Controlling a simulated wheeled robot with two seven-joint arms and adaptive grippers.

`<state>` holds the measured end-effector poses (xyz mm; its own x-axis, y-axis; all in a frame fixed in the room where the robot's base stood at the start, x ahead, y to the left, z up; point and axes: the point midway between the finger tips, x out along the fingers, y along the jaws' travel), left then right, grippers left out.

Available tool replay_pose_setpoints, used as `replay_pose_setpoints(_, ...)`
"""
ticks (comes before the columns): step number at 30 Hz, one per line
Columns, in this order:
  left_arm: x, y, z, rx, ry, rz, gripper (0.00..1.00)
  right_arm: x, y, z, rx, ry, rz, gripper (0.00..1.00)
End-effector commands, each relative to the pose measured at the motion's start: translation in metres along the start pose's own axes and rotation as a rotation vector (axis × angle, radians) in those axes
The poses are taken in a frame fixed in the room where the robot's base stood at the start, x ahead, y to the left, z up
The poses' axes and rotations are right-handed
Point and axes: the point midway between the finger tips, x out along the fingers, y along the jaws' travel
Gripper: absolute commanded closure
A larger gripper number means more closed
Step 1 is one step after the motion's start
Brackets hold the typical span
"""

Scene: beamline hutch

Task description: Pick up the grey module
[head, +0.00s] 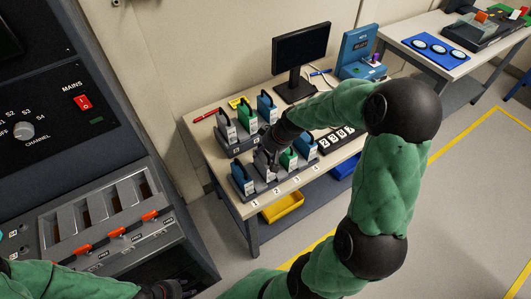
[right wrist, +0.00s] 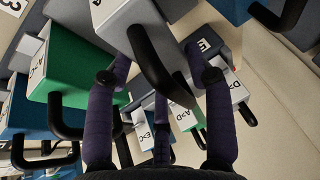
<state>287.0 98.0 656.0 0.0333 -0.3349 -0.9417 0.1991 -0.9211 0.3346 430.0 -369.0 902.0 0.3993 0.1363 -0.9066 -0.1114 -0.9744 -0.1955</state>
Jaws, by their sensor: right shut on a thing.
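The grey module (right wrist: 128,14) with a black handle (right wrist: 152,66) is between the fingers of my right gripper (right wrist: 160,82) in the right wrist view. The fingers are shut on it. In the head view my right gripper (head: 270,152) is over the front row of modules on the table, and its wrist partly covers the grey module (head: 261,174). A blue module (head: 240,179) stands to its left, a green module (head: 289,159) to its right. Whether the grey module is raised from its slot is unclear. My left gripper (head: 175,289) is at the bottom edge, too dark to judge.
A back row holds another grey module (head: 227,130), a green one and a blue one. A monitor (head: 300,48) and blue device (head: 357,52) stand behind. A yellow bin (head: 283,207) sits below the table. A control panel (head: 60,110) is at left.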

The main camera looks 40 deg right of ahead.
Motion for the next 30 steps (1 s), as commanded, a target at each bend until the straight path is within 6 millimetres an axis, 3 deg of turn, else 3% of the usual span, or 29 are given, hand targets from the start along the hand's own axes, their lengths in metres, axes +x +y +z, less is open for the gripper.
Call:
replay_pose_setpoints(1,-0.006,0.002,0.0,0.0,0.0,0.0,0.6,-0.01,-0.003,-0.005,0.003,0.002,-0.002,0.93)
replay_pose_setpoints(2,-0.009,0.003,0.0,0.0,0.0,0.0,0.6,-0.015,-0.004,-0.007,0.003,0.002,-0.002,1.0)
replay_pose_setpoints(12,-0.034,0.012,0.001,0.0,0.0,0.0,0.6,-0.091,-0.039,0.013,0.0,0.007,0.001,1.0)
replay_pose_setpoints(21,-0.046,0.016,0.002,0.0,0.0,0.0,0.6,-0.125,-0.068,0.055,0.0,0.004,0.001,1.0)
replay_pose_setpoints(30,-0.051,0.018,0.002,0.0,0.0,0.0,0.6,-0.141,-0.081,0.074,0.001,0.004,0.001,1.0)
